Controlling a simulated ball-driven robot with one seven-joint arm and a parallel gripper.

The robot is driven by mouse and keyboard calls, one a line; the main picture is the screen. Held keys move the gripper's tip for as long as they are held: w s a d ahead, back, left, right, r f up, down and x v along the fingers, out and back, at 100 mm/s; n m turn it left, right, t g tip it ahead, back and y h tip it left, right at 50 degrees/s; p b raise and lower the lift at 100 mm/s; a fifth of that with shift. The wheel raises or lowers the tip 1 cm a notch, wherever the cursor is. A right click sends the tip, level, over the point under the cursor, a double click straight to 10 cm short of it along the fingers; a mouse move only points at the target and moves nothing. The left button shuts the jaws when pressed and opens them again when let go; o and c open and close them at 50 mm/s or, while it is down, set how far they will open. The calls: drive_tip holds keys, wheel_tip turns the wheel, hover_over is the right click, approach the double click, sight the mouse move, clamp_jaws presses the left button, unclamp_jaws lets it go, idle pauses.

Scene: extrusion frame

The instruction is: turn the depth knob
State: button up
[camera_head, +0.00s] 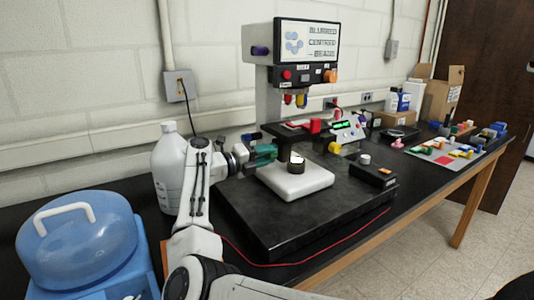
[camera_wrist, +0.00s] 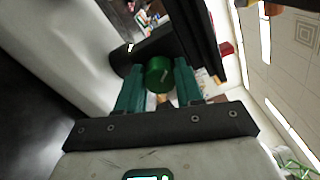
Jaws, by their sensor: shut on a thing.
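The depth knob (camera_wrist: 159,73) is a green cylinder with a pale mark on its end face, seen in the wrist view. It sits between the two teal fingers of my gripper (camera_wrist: 158,80), which are shut on it. In the head view my gripper (camera_head: 268,152) reaches in from the left to the side of the machine's column (camera_head: 268,98), just above the white block. The knob cannot be told apart from the teal fingers there.
The machine has a display (camera_head: 307,40) on top and a black base slab (camera_head: 255,212). A white block (camera_head: 295,181) sits on the slab. A white jug (camera_head: 170,165) stands close behind my arm. A red cable (camera_head: 330,249) runs along the front.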

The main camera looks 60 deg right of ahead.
drive_tip(key=shift+w+n, duration=0.1)
drive_tip(key=shift+n, duration=0.3)
drive_tip(key=o, duration=1)
drive_tip(key=b+v, duration=0.2)
drive_tip(key=v, duration=0.8)
drive_tip(key=shift+w+a, duration=0.15)
drive_tip(key=shift+a, duration=0.2)
idle(0.8)
